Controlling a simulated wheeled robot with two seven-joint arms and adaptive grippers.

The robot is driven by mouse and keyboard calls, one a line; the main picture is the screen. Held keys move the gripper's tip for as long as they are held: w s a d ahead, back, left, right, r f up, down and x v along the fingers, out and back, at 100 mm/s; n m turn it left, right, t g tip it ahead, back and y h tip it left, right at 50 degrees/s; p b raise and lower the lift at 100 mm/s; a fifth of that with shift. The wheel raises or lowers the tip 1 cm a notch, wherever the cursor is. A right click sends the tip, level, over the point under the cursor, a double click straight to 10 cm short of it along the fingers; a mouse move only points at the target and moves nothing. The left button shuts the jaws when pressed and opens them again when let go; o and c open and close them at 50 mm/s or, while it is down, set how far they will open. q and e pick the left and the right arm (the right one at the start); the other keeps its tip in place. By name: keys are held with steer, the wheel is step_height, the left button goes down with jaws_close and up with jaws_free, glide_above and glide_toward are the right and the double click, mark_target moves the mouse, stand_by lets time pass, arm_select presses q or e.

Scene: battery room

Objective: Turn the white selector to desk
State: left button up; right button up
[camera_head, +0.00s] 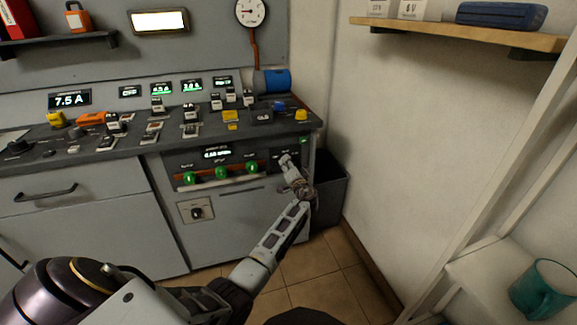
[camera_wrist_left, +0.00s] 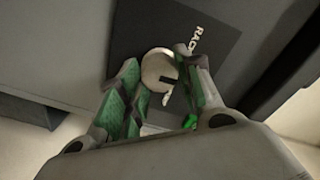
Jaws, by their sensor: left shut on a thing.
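The white selector (camera_wrist_left: 158,66) is a round pale knob on a dark plate (camera_wrist_left: 205,22) in the left wrist view. The plate carries a label at upper right beginning "RAC". A dark mark shows on the knob's lower right part, and other lettering below it is too small or covered to read. My left gripper (camera_wrist_left: 157,76) has its green-padded fingers on both sides of the knob, shut on it. In the head view my left gripper (camera_head: 287,164) is at the right end of the bench's front panel and hides most of the selector. My right gripper is not in view.
Green knobs (camera_head: 221,172) sit on the panel left of my gripper. A square plate with a dark knob (camera_head: 196,212) is below them. A dark bin (camera_head: 330,190) stands right of the bench. The bench top (camera_head: 75,145) holds several switches and blocks. Tiled floor is open in front.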

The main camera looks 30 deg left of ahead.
arm_select(q)
steer(key=shift+m, duration=0.3)
steer(key=shift+d, duration=0.1)
steer(key=o, duration=1)
steer(key=shift+o, duration=0.2)
steer(key=shift+d, duration=0.1)
steer(key=v, duration=1.1)
steer(key=shift+s+d, duration=0.25)
steer(key=shift+s, duration=0.05)
